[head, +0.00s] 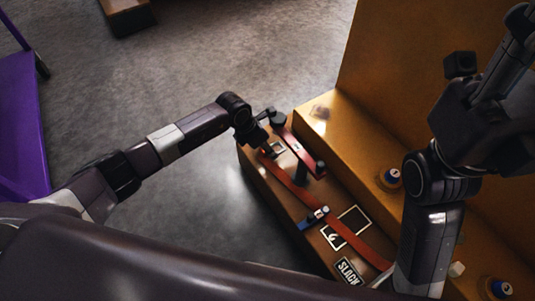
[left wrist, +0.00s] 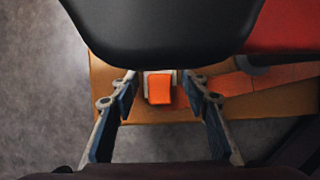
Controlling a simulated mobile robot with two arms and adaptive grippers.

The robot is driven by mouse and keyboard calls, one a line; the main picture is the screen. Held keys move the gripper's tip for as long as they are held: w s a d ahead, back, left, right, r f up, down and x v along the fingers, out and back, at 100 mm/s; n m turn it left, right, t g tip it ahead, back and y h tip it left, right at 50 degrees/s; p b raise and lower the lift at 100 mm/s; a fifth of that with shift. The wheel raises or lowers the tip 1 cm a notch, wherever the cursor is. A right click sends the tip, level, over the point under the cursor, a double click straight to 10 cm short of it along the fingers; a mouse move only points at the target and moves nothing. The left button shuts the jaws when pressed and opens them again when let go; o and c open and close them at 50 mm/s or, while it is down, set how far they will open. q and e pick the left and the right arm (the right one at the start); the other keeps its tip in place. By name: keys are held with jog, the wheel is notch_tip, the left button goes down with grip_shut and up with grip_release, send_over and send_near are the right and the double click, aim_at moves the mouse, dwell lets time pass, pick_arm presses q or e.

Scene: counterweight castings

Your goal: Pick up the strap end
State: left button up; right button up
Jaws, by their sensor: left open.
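A red-orange strap (head: 320,208) runs diagonally along the lower step of the ochre casting. Its bright orange end (left wrist: 159,89) lies over a pale-edged square in the left wrist view. My left gripper (head: 266,147) is over the far end of the strap. In the left wrist view, its fingers (left wrist: 160,97) are apart, one on either side of the orange end, with gaps on both sides. I cannot tell how high the fingertips are above it. My right arm (head: 430,225) rises at the right; its gripper's fingers cannot be made out.
A red bar with dark ends (head: 300,150) lies beside the strap, close to my left gripper. A blue and metal buckle (head: 314,217) sits at the strap. A SLACK label (head: 348,270) is nearby. Grey floor is open at left.

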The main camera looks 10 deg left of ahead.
pick_arm(q)
jog(key=shift+w+f, duration=0.15)
jog(key=shift+f, duration=0.1)
grip_shut()
dwell(0.3)
